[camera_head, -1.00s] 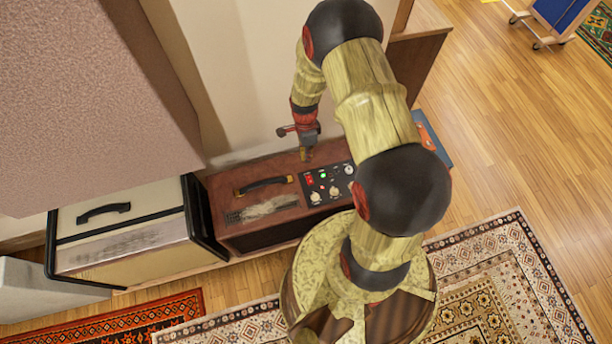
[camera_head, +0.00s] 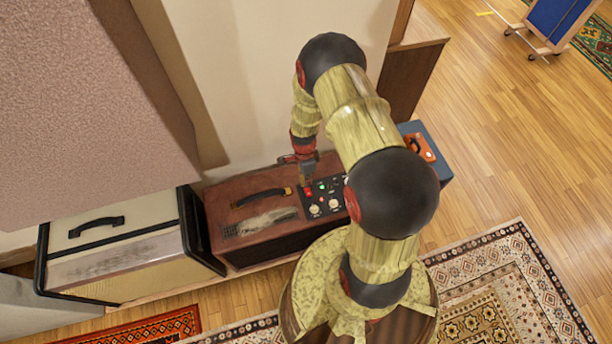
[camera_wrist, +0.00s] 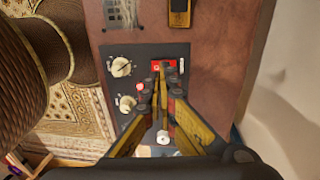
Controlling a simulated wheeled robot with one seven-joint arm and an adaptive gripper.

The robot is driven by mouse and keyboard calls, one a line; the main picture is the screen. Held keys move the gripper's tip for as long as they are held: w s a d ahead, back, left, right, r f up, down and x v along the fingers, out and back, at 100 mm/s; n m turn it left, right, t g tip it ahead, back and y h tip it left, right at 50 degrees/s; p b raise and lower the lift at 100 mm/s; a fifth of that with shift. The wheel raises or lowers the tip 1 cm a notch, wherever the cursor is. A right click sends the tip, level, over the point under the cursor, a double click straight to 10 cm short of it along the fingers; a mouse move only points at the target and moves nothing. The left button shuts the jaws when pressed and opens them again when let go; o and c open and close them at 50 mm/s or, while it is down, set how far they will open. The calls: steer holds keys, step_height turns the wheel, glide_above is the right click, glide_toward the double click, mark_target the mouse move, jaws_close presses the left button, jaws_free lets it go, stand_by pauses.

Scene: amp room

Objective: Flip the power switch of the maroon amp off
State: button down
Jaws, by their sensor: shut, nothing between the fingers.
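The maroon amp (camera_head: 240,200) stands against the wall, with a black handle and a black control panel on top. The red switch also shows in the wrist view (camera_wrist: 172,63), partly covered by my fingertips. My gripper (camera_head: 304,181) is shut and empty, pointing down over the panel. In the wrist view its fingertips (camera_wrist: 158,70) are at the red switch; I cannot tell whether they touch it. The switch's position is hard to make out.
A cream amp (camera_head: 120,235) with black edges stands left of the maroon one. A blue case (camera_head: 433,165) with an orange part stands to the right. The wall (camera_head: 260,80) is close behind. Patterned rugs (camera_head: 490,290) lie on the wooden floor, which is open at right.

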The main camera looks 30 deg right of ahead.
mark_target(307, 193)
steer(key=f, duration=0.1)
steer(key=f+b, duration=0.1)
steer(key=f, duration=0.3)
steer(key=shift+s+a, duration=0.1)
steer(key=shift+s, duration=0.15)
steer(key=shift+s, duration=0.1)
